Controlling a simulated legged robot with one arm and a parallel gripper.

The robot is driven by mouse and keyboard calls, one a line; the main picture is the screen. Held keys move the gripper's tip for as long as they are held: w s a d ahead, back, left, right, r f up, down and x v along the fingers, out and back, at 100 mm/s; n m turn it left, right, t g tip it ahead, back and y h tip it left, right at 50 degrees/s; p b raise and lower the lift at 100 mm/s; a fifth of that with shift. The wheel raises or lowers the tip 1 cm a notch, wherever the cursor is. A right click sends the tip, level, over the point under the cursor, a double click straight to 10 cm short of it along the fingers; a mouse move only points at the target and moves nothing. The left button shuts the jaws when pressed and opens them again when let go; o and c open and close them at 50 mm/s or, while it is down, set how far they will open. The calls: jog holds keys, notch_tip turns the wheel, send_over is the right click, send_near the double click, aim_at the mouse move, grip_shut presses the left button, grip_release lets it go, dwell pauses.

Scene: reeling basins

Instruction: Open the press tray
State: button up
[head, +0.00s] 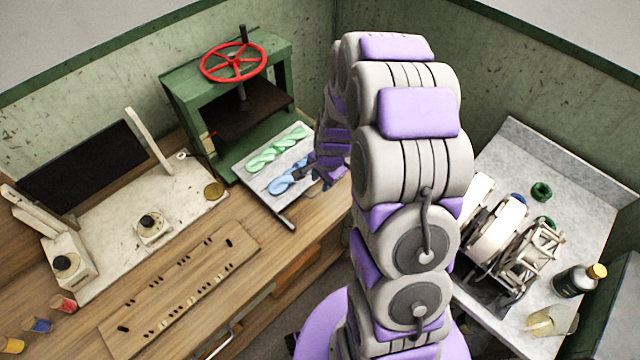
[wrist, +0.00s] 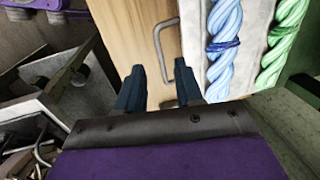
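A thin metal bar handle (wrist: 159,48) stands off that edge. My gripper (wrist: 160,68) is open, its dark fingertips close to the handle. In the head view, my gripper (head: 322,178) is partly hidden at the tray's right side.
The press has a red handwheel (head: 234,62) and a dark plate (head: 242,108). A wooden counter (head: 250,215) carries a perforated board (head: 180,290) and small jars at left. A marble counter (head: 575,185) at right holds reeling gear and a dark bottle (head: 572,281).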

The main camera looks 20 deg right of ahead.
notch_tip(320, 180, up, 12)
jog(key=s+p, duration=0.1)
jog(key=s, duration=0.1)
jog(key=shift+d+f, duration=0.25)
jog(key=shift+d, duration=0.15)
